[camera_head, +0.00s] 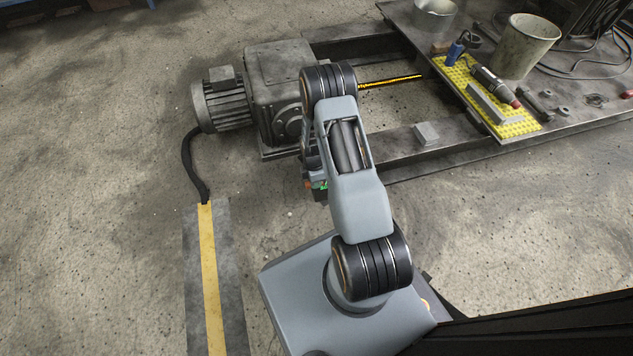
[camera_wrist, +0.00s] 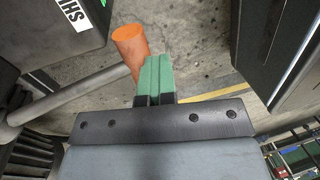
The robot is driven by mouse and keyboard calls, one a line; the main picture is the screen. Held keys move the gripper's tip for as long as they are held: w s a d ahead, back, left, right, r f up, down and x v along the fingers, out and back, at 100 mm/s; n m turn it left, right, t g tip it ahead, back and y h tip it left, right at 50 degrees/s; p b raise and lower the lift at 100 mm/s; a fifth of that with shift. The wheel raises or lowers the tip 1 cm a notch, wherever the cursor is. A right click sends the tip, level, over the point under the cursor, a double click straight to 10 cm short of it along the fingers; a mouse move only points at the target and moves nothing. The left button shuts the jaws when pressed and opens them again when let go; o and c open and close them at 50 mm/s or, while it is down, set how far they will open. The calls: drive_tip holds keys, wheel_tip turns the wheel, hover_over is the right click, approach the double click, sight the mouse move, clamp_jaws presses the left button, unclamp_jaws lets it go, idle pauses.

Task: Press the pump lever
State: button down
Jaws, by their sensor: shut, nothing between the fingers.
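In the wrist view, an orange cylindrical grip (camera_wrist: 131,45) is just left of my gripper (camera_wrist: 157,62). A grey rod (camera_wrist: 65,95) runs from the left edge toward the orange grip and looks like the pump lever, though their joint is partly hidden. My green fingers are together and empty, with their tips beside the orange grip; I cannot tell whether they touch it. In the head view, my arm covers most of the lever area beside the grey pump housing (camera_head: 282,75). Only a bit of green and orange shows below the arm.
A ribbed motor (camera_head: 225,103) and black hose (camera_head: 190,165) adjoin the housing. A metal bench (camera_head: 590,125) at right bears a bucket (camera_head: 525,45) and a yellow mat (camera_head: 455,78) with tools. A striped yellow-black rod (camera_head: 392,82) extends right of the arm.

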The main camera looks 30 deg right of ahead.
drive_tip(key=s+r+p, duration=0.2)
drive_tip(key=r+p, duration=0.2)
drive_tip(key=r, duration=0.2)
drive_tip(key=s+a+r+p, duration=0.1)
drive_tip(key=s+r+p, duration=0.2)
drive_tip(key=r, duration=0.4)
drive_tip(key=shift+p, duration=0.35)
drive_tip(key=shift+w, duration=0.15)
